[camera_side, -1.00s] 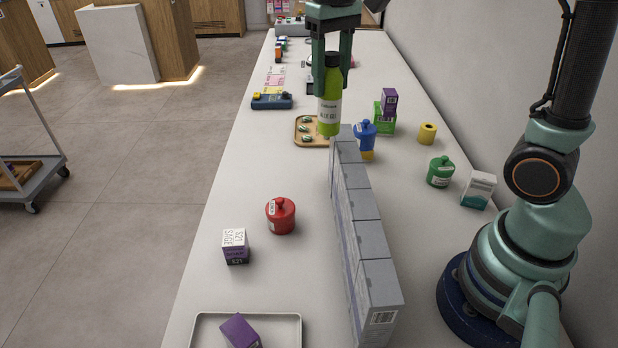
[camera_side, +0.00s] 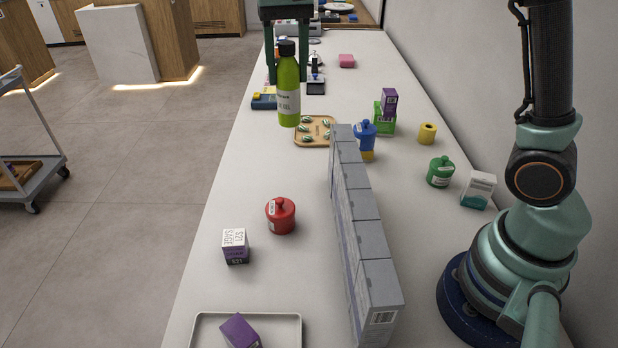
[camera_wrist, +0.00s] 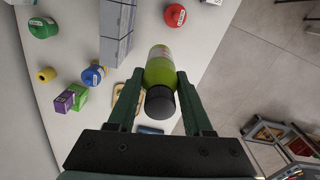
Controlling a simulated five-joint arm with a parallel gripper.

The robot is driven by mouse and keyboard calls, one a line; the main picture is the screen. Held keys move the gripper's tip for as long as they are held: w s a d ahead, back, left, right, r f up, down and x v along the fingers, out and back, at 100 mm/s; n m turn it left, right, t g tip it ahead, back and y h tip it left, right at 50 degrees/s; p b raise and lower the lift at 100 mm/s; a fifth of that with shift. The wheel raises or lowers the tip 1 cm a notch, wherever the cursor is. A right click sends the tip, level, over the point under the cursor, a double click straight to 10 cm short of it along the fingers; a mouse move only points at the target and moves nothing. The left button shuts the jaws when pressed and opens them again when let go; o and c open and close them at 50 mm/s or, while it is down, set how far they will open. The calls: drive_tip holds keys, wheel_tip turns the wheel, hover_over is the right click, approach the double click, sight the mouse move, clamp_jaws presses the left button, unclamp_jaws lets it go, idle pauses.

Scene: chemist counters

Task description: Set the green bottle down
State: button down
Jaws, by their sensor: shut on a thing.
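The green bottle (camera_side: 288,90) has a black cap and a pale label. My gripper (camera_side: 288,62) is shut on it near its top and holds it upright. In the side view the bottle is in front of the blue device and at the left edge of the wooden tray; I cannot tell whether its base touches the counter. In the wrist view the bottle (camera_wrist: 160,70) lies between the two fingers of my gripper (camera_wrist: 159,90), cap towards the camera.
A row of grey boxes (camera_side: 362,225) runs along the counter. The wooden tray (camera_side: 300,143) holds several small green-striped things. Red (camera_side: 281,216), blue (camera_side: 364,138) and green (camera_side: 440,172) jars stand around. Counter left of the grey row, behind the red jar, is clear.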

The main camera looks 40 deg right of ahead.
drive_tip(key=w+a+m, duration=0.3)
drive_tip(key=a+m, duration=0.2)
drive_tip(key=a, duration=0.1)
drive_tip(key=w+a+m, duration=0.3)
drive_tip(key=a+m, duration=0.2)
drive_tip(key=a, duration=0.2)
drive_tip(key=shift+w+a+f+m, duration=0.3)
drive_tip(key=shift+f+m, duration=0.05)
drive_tip(key=shift+m, duration=0.05)
wheel_tip(320, 180, down, 20)
drive_tip(key=shift+r, duration=0.2)
drive_tip(key=shift+f, duration=0.2)
drive_tip(key=shift+c, duration=1.6)
unclamp_jaws()
drive_tip(key=shift+f, duration=0.1)
